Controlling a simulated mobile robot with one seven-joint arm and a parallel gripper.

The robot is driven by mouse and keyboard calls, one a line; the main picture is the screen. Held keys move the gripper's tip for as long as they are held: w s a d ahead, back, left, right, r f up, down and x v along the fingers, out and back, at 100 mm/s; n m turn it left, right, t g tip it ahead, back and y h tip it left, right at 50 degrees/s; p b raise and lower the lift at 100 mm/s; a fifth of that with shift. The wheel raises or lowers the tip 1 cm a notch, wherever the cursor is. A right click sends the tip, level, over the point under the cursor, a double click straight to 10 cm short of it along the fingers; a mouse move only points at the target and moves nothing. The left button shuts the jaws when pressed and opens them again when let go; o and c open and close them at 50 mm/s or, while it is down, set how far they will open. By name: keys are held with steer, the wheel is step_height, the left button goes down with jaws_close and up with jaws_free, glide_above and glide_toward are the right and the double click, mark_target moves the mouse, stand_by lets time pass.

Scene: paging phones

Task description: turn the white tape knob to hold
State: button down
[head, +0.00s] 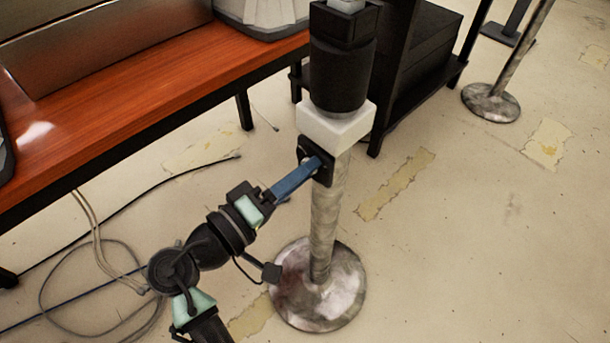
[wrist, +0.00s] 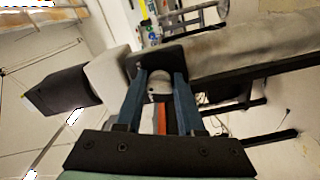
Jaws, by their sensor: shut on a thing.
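The white tape knob (wrist: 159,84) is small and rounded, and sits on a black plate (head: 327,176) on the side of a mottled grey post (head: 324,215). In the wrist view the plate (wrist: 172,54) is behind the knob. My gripper (head: 314,165) reaches the plate from the lower left. Its two blue fingers (wrist: 160,78) are on either side of the knob and shut on it. In the head view the fingers mostly hide the knob. No hold mark or pointer can be made out, so its setting cannot be told.
A white block (head: 335,128) and a black cylinder (head: 342,65) top the post above the plate. The post stands on a round base (head: 319,303). A red-brown desk (head: 130,85) is at upper left, with cables (head: 95,260) on the floor.

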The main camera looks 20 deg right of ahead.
steer(key=m+b, duration=0.2)
steer(key=m, duration=0.1)
steer(key=shift+f, duration=0.25)
steer(key=shift+r+m+b, duration=0.1)
steer(key=shift+m+b, duration=0.6)
steer(key=shift+m, duration=0.1)
steer(key=c, duration=0.5)
jaws_free()
steer(key=shift+r, duration=0.1)
steer(key=p+v, duration=0.3)
steer(key=v, duration=1)
